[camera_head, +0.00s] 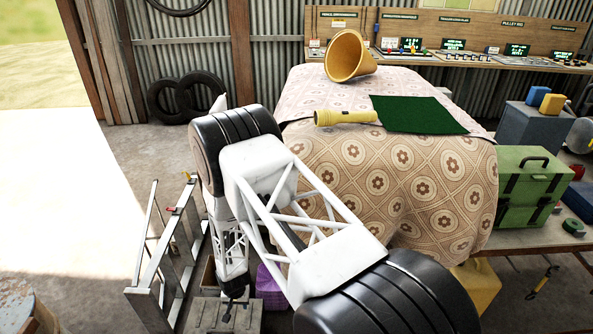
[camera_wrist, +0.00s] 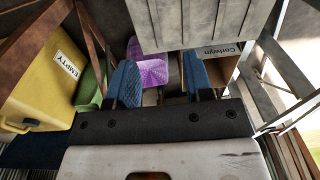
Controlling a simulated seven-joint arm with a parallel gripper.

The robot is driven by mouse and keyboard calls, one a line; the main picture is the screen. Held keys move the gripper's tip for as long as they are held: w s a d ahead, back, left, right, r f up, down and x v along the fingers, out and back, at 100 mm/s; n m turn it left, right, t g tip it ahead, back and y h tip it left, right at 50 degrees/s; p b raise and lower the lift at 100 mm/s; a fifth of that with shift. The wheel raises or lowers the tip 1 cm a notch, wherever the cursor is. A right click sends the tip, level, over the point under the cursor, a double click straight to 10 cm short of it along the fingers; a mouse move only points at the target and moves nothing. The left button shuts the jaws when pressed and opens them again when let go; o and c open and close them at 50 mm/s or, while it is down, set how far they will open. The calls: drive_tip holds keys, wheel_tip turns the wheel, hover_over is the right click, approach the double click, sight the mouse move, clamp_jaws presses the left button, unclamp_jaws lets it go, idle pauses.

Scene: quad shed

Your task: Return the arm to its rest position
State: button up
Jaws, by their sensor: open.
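My gripper (camera_wrist: 161,78) is open in the wrist view, with its two blue finger pads apart and nothing held between them. Beyond the gap between the pads lies a purple woven basket (camera_wrist: 148,45). In the head view my white and black arm hangs in front of the cloth-covered table (camera_head: 440,190), bent downward. Its lower end, with my gripper (camera_head: 232,305), is low beside a grey box (camera_head: 215,318) and the purple basket (camera_head: 270,288). The fingers are too small there to make out clearly.
A metal stepladder (camera_head: 165,255) stands close left of my arm. A green toolbox (camera_head: 530,185) sits right. A yellow bin (camera_wrist: 45,85) shows in the wrist view.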

drive_tip(key=w+d+r+t, duration=0.1)
drive_tip(key=d+r, duration=0.1)
drive_tip(key=r, duration=1.1)
drive_tip(key=w+d+r+t, duration=0.1)
drive_tip(key=w+d+r, duration=0.1)
drive_tip(key=r, duration=1.1)
drive_tip(key=s+d+r, duration=0.2)
drive_tip(key=d+r, duration=0.1)
drive_tip(key=r, duration=0.5)
drive_tip(key=s+d+r+n+t+y, duration=0.1)
drive_tip(key=s+d+r, duration=0.2)
drive_tip(key=r, duration=0.4)
drive_tip(key=s+d+r, duration=0.2)
drive_tip(key=r, duration=0.6)
drive_tip(key=s+d+r+t, duration=0.1)
drive_tip(key=s+d+r, duration=0.9)
drive_tip(key=s+r, duration=0.25)
drive_tip(key=s+d+r+g, duration=0.1)
drive_tip(key=s+d, duration=0.6)
drive_tip(key=d, duration=0.2)
drive_tip(key=s+d+r+m+h, duration=0.1)
drive_tip(key=s+d+r, duration=0.1)
drive_tip(key=s+d, duration=0.5)
drive_tip(key=d, duration=0.2)
drive_tip(key=shift+s+d+g+h, duration=0.25)
drive_tip(key=shift+d+g+h, duration=0.05)
drive_tip(key=shift+g, duration=0.1)
